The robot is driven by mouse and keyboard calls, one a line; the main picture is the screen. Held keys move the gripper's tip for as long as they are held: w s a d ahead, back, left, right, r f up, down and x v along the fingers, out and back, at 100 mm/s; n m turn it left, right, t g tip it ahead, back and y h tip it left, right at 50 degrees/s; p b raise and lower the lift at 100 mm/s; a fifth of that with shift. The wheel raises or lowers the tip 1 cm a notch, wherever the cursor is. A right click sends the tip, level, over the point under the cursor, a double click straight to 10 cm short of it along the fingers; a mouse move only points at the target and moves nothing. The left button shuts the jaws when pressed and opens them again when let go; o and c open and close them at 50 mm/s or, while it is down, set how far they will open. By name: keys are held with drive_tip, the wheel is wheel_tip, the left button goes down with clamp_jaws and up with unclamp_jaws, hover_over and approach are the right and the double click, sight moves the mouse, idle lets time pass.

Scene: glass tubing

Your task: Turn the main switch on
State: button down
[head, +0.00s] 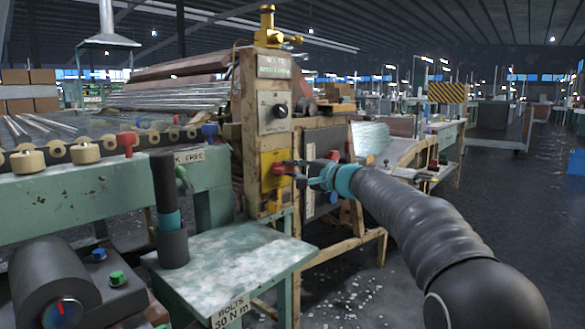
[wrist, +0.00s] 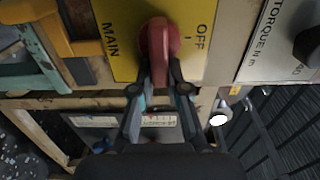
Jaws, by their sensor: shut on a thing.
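The main switch is a red knob (wrist: 158,42) on a yellow plate (wrist: 122,30) marked MAIN and OFF in the wrist view. OFF is to the right of the knob, with a small mark beside it. The knob's grip bar runs up and down in that picture. My gripper (wrist: 160,76) has its two dark fingers closed on the lower end of this bar, one on each side. In the head view, my gripper (head: 288,168) reaches from the right to the red knob (head: 278,169) on the yellow plate (head: 268,157); its fingers partly hide the front.
A grey panel with a black knob (head: 280,111) sits above the yellow plate. A green table (head: 235,255) with a dark cylinder (head: 172,248) stands below and left. A dark panel (head: 325,140) is just right of the post. Open floor lies at right.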

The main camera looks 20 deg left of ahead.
drive_tip(key=shift+s+a+f, duration=0.3)
drive_tip(key=shift+a+f, duration=0.05)
drive_tip(key=c, duration=1.2)
unclamp_jaws()
drive_tip(key=shift+o, duration=0.2)
drive_tip(key=shift+s+a+r+g, duration=0.1)
drive_tip(key=shift+s+r+g, duration=0.1)
drive_tip(key=shift+g, duration=0.1)
drive_tip(key=shift+w+d, duration=0.3)
drive_tip(key=shift+d, duration=0.05)
drive_tip(key=shift+r, duration=0.1)
drive_tip(key=shift+s+d, duration=0.25)
drive_tip(key=shift+d, duration=0.2)
drive_tip(key=v, duration=1.1)
